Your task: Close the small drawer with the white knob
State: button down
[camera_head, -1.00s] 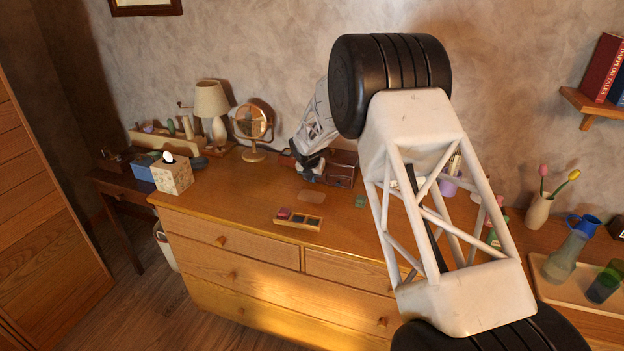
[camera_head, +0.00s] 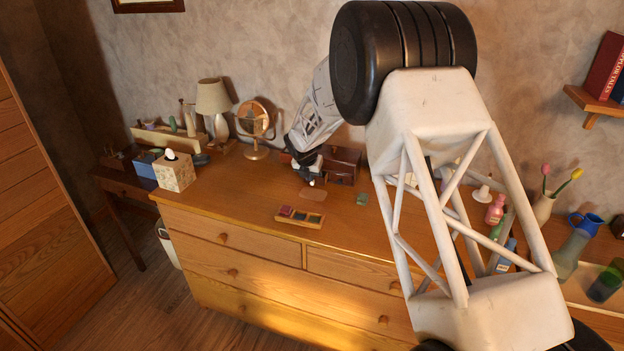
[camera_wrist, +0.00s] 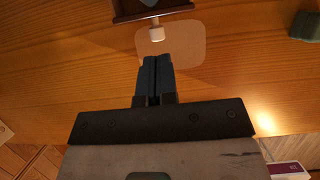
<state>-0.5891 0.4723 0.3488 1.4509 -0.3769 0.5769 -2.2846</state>
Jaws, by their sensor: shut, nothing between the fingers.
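The small drawer (camera_wrist: 180,12) shows at the top of the wrist view, pulled out, with its white knob (camera_wrist: 157,34) facing my gripper (camera_wrist: 156,60). Something blue-grey lies inside it. My gripper's dark fingers are together and empty, with their tips just short of the knob in the picture; I cannot tell whether they touch it. In the head view my gripper (camera_head: 311,180) is low over the dresser top, at the left front of the dark reddish-brown box (camera_head: 343,166). My gripper hides the drawer there.
A pale flat mat (camera_head: 313,194) lies on the dresser top, partly under my fingers. A palette tray (camera_head: 300,217) is nearer the front edge. A green block (camera_head: 362,199) stands to the right, a round mirror (camera_head: 253,118) at the left back. Wood between them is bare.

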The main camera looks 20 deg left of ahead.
jog(key=v, duration=0.6)
jog(key=shift+r, duration=0.25)
jog(key=shift+s+d, duration=0.1)
jog(key=shift+s, duration=0.05)
jog(key=s+d+r+m, duration=0.6)
jog(key=d+r, duration=0.1)
jog(key=d, duration=0.5)
jog(key=s+d+r+m+g, duration=0.1)
jog(key=s+d+r+m, duration=0.55)
jog(key=d, duration=0.45)
jog(key=s+d+r+m, duration=0.5)
jog(key=s+d+r, duration=0.15)
jog(key=d, duration=0.55)
jog(key=s+d+r+m, duration=0.2)
jog(key=s+d+m, duration=0.9)
jog(key=s, duration=0.5)
jog(key=s+d+f+m, duration=0.1)
jog(key=s+d+m, duration=0.2)
jog(key=s, duration=0.6)
jog(key=s+d+f+m, duration=0.2)
jog(key=s+m, duration=0.3)
jog(key=s, duration=0.4)
jog(key=shift+d+g, duration=0.4)
jog(key=shift+d, duration=0.45)
